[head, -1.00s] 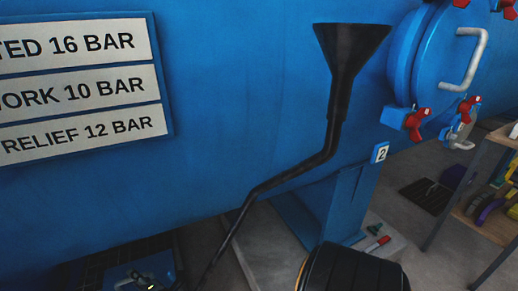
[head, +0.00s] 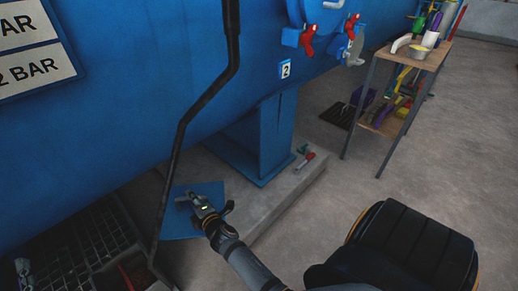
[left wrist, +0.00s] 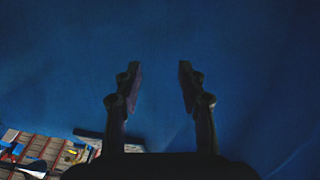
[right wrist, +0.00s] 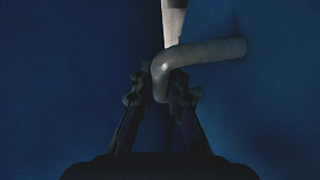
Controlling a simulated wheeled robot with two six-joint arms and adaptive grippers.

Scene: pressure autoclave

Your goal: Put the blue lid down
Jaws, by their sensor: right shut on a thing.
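The blue lid (head: 178,225) is a flat blue plate low beside the tank's support in the head view. A grey bent handle (right wrist: 205,52) stands out from it, and the lid's face (right wrist: 270,120) fills the right wrist view. My right gripper (head: 196,200) is shut on this handle; its fingers (right wrist: 160,90) close around it in the right wrist view. I cannot tell whether the lid touches the floor. My left gripper (left wrist: 158,85) is open and empty, facing a plain blue surface (left wrist: 155,35). It does not show in the head view.
A dark floor grate (head: 75,250) lies left of the lid. A thin black pipe (head: 180,140) runs down close to it. The blue support (head: 262,140) stands on a concrete plinth (head: 285,190).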

